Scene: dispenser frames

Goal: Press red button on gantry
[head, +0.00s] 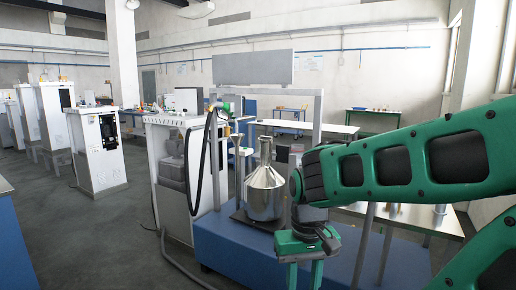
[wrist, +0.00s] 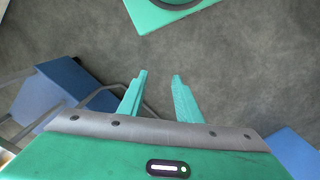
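The gantry (head: 317,110) is a grey upright frame with a blank panel (head: 252,68) on top, standing on a blue base (head: 225,240) in the head view. A small pinkish-grey box (head: 297,149) shows by its right post, partly behind my arm. I cannot make out a red button on it. My gripper (head: 301,268) hangs low in front of the base, to the right of the metal can. In the wrist view its two green fingers (wrist: 159,78) are apart with nothing between them, over grey floor.
A shiny metal can (head: 264,190) stands on the base under the gantry. A white dispenser cabinet (head: 165,180) with a hose is at its left. A metal-topped table (head: 420,219) is behind my arm. Open floor lies at the left.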

